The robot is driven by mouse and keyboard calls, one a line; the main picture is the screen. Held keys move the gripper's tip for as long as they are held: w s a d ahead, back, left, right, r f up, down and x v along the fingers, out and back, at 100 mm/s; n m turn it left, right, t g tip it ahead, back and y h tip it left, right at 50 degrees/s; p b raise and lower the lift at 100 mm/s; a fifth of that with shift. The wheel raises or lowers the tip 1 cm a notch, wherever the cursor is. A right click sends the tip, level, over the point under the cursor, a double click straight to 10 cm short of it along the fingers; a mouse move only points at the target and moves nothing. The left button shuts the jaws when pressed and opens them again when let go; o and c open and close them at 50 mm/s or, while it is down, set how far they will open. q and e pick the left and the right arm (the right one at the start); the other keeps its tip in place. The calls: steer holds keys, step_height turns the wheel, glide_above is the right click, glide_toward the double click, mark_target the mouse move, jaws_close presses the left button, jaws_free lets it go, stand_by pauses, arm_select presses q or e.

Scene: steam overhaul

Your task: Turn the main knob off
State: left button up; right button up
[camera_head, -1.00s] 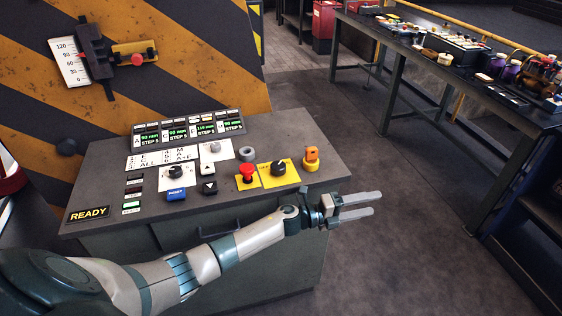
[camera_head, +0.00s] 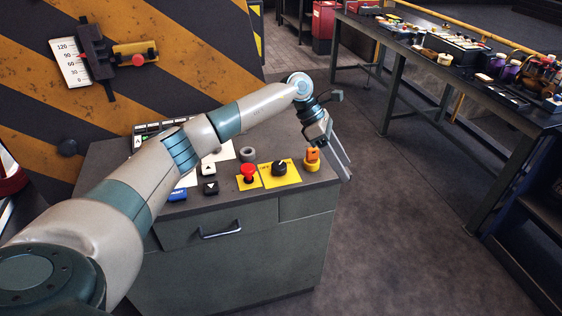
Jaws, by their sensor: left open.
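The main knob appears to be the black rotary knob (camera_head: 279,168) on a yellow plate (camera_head: 291,178) at the right of the console top. A red mushroom button (camera_head: 248,171) is just left of it and an orange switch (camera_head: 312,156) just right of it. My left gripper (camera_head: 346,168) is open and empty, pointing down to the right, just past the console's right edge. It is apart from the knob, to its right. My left arm hides much of the console display and the left-hand controls. My right gripper is not in view.
The grey console (camera_head: 262,205) has a drawer handle (camera_head: 220,231) on its front. A grey ring (camera_head: 248,154) and arrow buttons (camera_head: 210,187) sit on its top. A long workbench (camera_head: 470,90) with tools stands at the right. The floor between is clear.

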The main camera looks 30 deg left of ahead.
mark_target(279, 165)
arm_select(q)
steer(key=a+r+y, duration=0.3)
steer(key=a+r, duration=0.2)
steer(key=a, duration=0.4)
steer(key=s+a+r+m+y, duration=0.1)
steer(key=a+r+y, duration=0.3)
steer(key=a, duration=0.6)
steer(key=shift+s+r+m+g+y, duration=0.3)
steer(key=shift+r, duration=0.55)
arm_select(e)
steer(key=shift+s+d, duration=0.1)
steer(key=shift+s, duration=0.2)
arm_select(q)
step_height(279, 165, down, 16)
steer(key=p, duration=0.5)
steer(key=shift+p, duration=0.4)
steer(key=shift+f, duration=0.75)
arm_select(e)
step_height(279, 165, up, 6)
arm_select(q)
steer(key=c, duration=1.1)
